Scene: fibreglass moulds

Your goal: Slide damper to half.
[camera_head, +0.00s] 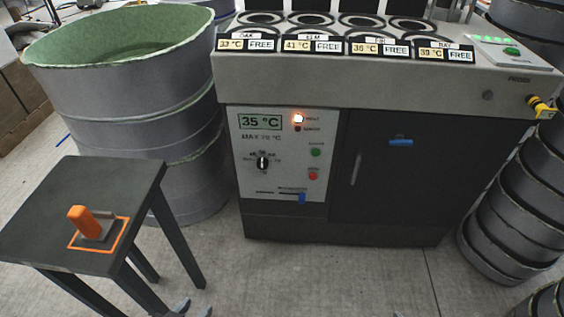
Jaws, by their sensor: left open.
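The damper slider is a small blue tab (302,197) at the bottom of the light control panel (275,165) on the front of the grey machine. The tab is at the right end of a short dark horizontal slot (275,192) under a small label. My left gripper (194,309) shows only as two grey fingertips at the bottom edge, apart from each other with nothing seen between them. It is below and to the left of the panel, clear of the tab. My right gripper is not in view.
A dark stool (60,200) with an orange-handled block (84,222) stands at left, before a large grey drum (120,100). A dark door (390,175) is right of the panel, with stacked round moulds (500,230) at far right. The floor before the machine is clear.

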